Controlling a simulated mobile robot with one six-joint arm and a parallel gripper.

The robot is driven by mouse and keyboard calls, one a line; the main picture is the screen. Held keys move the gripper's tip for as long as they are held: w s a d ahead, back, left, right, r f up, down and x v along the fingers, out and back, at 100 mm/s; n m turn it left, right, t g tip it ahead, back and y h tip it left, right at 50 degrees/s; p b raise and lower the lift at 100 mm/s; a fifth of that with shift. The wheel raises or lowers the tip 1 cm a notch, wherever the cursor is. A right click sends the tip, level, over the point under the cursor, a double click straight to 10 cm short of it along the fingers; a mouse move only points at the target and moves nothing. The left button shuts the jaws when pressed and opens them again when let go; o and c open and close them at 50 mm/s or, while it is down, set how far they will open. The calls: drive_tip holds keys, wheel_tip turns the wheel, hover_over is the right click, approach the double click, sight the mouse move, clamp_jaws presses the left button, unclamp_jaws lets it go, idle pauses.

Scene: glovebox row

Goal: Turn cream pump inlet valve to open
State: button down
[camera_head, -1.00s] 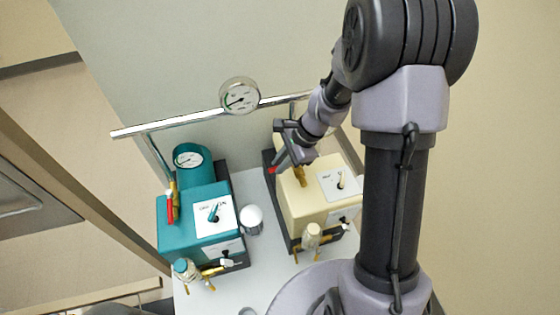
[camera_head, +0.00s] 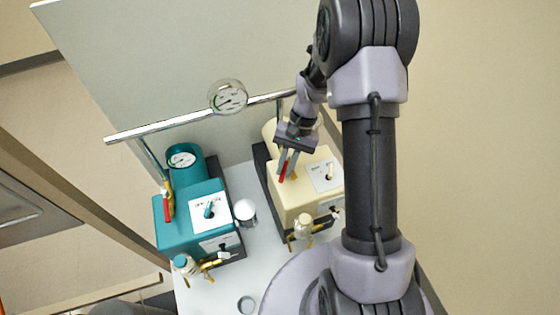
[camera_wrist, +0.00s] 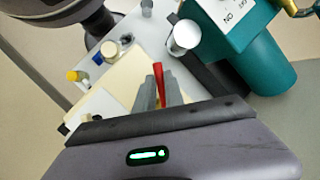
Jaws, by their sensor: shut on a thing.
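The cream pump (camera_head: 290,200) stands on the white bench to the right of the teal pump in the head view. Its inlet valve shows a brass body (camera_head: 292,165) and a red lever (camera_head: 283,172). My gripper (camera_head: 288,168) reaches down from above and is shut on the red lever. The lever now slants downward close beside the brass body. In the wrist view, the red lever (camera_wrist: 158,75) stands between the two grey fingers and its end projects past them.
The teal pump (camera_head: 190,232), with its own red lever (camera_head: 166,205), stands to the left. A white-topped cylinder (camera_head: 245,211) stands between the pumps. A chrome rail (camera_head: 180,121) with a round gauge (camera_head: 228,97) runs behind them. A cream-capped jar (camera_head: 304,222) stands in front of the cream pump.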

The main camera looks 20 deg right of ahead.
drive_tip(key=n, duration=0.1)
drive_tip(key=d+n+g+p, duration=0.1)
drive_tip(key=d+n+h+p, duration=0.1)
drive_tip(key=n, duration=0.1)
drive_tip(key=shift+s+r, duration=0.15)
drive_tip(key=shift+s, duration=0.15)
drive_tip(key=shift+d+n+g+h+p, duration=0.5)
drive_tip(key=shift+d+n+p, duration=0.1)
drive_tip(key=shift+n, duration=0.7)
drive_tip(key=c, duration=1.4)
unclamp_jaws()
drive_tip(key=shift+d, duration=0.1)
drive_tip(key=shift+c, duration=0.2)
drive_tip(key=p+v, duration=0.3)
drive_tip(key=v, duration=1.4)
